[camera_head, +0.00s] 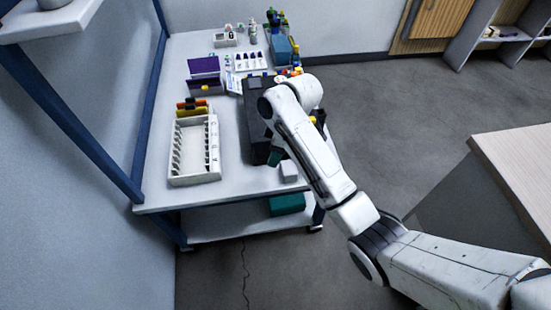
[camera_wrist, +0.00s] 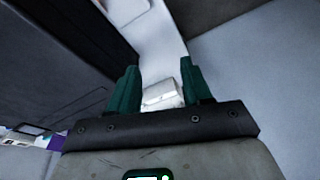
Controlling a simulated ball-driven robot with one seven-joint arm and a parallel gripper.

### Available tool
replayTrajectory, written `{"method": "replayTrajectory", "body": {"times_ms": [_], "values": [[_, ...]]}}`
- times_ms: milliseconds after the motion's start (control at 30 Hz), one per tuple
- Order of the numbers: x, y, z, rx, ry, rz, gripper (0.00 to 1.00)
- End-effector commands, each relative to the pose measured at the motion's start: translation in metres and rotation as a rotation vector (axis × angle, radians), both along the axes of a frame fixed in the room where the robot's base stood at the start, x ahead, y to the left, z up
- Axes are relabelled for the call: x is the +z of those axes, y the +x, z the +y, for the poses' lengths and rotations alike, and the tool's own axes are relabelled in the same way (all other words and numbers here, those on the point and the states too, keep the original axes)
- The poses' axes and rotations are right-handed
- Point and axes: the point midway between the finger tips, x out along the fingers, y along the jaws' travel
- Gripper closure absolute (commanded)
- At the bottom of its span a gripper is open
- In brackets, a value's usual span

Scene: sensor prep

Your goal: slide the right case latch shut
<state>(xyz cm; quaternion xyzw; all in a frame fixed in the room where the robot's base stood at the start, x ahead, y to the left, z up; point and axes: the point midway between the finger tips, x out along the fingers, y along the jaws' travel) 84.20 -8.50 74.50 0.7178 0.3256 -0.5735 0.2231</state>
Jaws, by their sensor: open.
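The dark case (camera_head: 257,115) stands on the white workbench (camera_head: 235,180) in the head view, partly hidden behind my arm. A large dark surface, probably its side, fills the upper left of the wrist view (camera_wrist: 60,40). I cannot make out the right latch in either view. My gripper (camera_wrist: 161,84) shows two green fingers spread apart with nothing held between them. In the head view, a green fingertip of my gripper (camera_head: 276,156) is close to the case's near right edge; I cannot tell whether it touches.
A small white box (camera_head: 289,171) sits at the bench's near right and shows beyond my fingers in the wrist view (camera_wrist: 162,96). A white slotted rack (camera_head: 194,178) stands left of the case. A purple box (camera_head: 205,85) and bottles stand farther back.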

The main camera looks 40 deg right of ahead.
Motion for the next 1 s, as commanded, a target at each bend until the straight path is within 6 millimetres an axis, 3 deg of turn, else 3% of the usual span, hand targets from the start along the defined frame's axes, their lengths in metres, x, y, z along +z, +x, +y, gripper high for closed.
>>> {"method": "replayTrajectory", "body": {"times_ms": [233, 900, 1000], "values": [[-0.006, -0.017, 0.015, -0.054, 0.018, 0.006, 0.51], [-0.008, -0.020, 0.017, -0.065, 0.021, 0.008, 0.51], [-0.011, -0.031, 0.026, -0.089, 0.030, 0.014, 0.51]]}}
